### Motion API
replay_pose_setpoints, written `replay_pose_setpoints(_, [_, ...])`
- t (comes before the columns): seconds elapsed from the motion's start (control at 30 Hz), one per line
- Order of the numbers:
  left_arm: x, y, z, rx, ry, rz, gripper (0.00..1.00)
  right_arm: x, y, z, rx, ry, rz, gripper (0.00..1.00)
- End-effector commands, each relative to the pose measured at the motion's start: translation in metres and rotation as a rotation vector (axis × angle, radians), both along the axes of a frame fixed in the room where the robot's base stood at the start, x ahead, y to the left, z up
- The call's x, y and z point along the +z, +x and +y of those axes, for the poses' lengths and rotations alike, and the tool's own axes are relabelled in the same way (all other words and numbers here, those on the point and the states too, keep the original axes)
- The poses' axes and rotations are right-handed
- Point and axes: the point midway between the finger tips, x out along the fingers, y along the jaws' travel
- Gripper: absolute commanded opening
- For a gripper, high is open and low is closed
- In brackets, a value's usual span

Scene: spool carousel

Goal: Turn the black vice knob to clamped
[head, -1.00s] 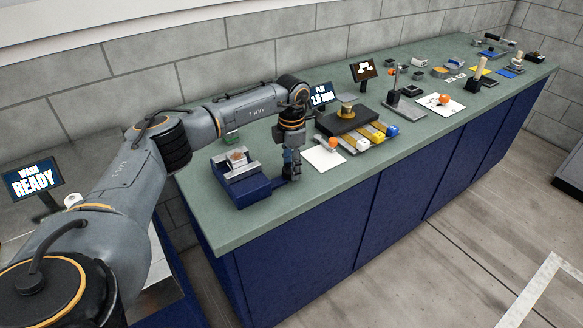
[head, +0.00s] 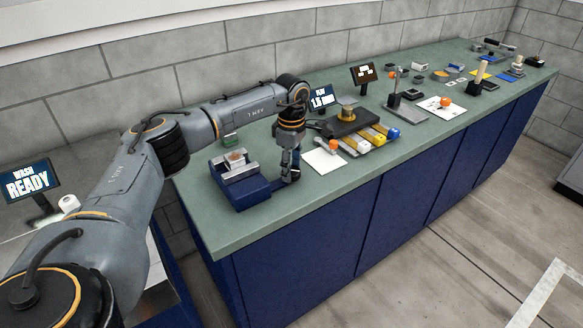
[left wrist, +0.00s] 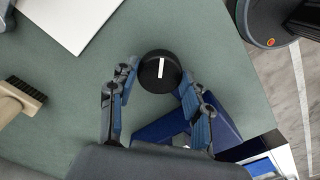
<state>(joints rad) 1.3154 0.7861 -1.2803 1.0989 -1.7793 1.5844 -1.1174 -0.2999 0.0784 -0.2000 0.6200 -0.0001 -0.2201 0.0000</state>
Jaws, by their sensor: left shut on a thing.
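The blue vice (head: 236,194) with grey metal jaws stands at the near left end of the green counter, a brownish block (head: 236,156) between its jaws. The black vice knob (left wrist: 160,73) is round, with a white line pointing almost straight up in the left wrist view. My left gripper (head: 290,178) reaches down beside the vice's right side, and in the left wrist view its fingers (left wrist: 158,88) flank the knob, shut on it. In the head view the gripper mostly hides the knob. My right gripper is in neither view.
A brush (left wrist: 18,102) shows in the left wrist view. The counter's front edge is close to the knob.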

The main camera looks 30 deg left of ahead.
Motion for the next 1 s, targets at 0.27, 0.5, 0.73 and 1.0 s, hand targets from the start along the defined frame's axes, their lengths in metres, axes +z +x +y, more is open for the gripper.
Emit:
replay_pose_setpoints(0.27, [0.0012,0.0007,0.0003,-0.055,-0.001,-0.003,0.17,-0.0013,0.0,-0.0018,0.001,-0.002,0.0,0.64])
replay_pose_setpoints(0.5, [0.0014,0.0007,0.0003,-0.059,-0.001,-0.003,0.17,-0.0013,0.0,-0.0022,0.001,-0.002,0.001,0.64])
replay_pose_setpoints(0.73, [0.0014,0.0007,0.0004,-0.059,-0.001,-0.003,0.61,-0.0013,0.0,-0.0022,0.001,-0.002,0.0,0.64])
replay_pose_setpoints(1.0, [0.0006,0.0003,0.0001,-0.059,0.0,-0.001,0.71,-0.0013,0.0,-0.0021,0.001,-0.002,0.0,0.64])
